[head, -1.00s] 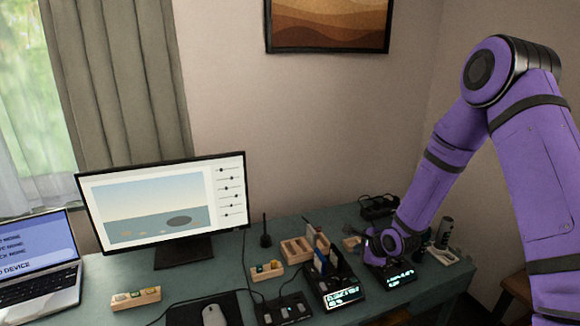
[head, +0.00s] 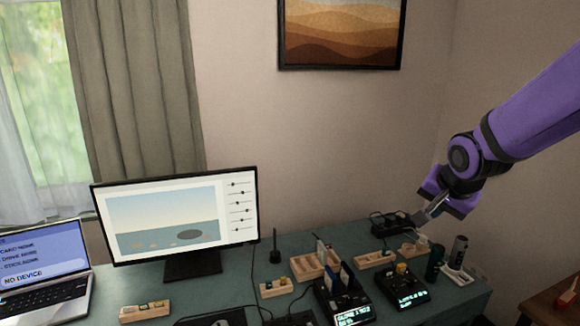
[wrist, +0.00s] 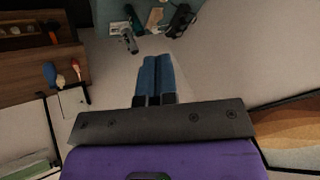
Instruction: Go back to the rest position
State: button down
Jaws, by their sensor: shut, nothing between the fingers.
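My gripper (head: 428,212) is raised above the right back part of the teal desk, in front of the wall. Its fingers point down and to the left, and they are closed with nothing held. In the wrist view, the two blue-grey fingers (wrist: 155,78) lie side by side against a pale background. My purple arm reaches in from the right edge of the head view.
The desk (head: 228,288) holds a monitor (head: 175,215), a laptop (head: 45,262), wooden holders (head: 145,311) and black devices with lit displays (head: 403,288). Dark cylinders (head: 459,250) stand at the right end. A wooden side table (head: 550,305) is at the lower right.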

jog(key=s+r+n, duration=0.4)
jog(key=s, duration=0.7)
jog(key=s+r+n+g, duration=0.1)
jog(key=s+r+n, duration=0.3)
jog(key=s, duration=0.8)
jog(key=shift+s+r+n, duration=0.15)
jog(key=shift+r+n, duration=0.15)
jog(key=shift+r, duration=0.35)
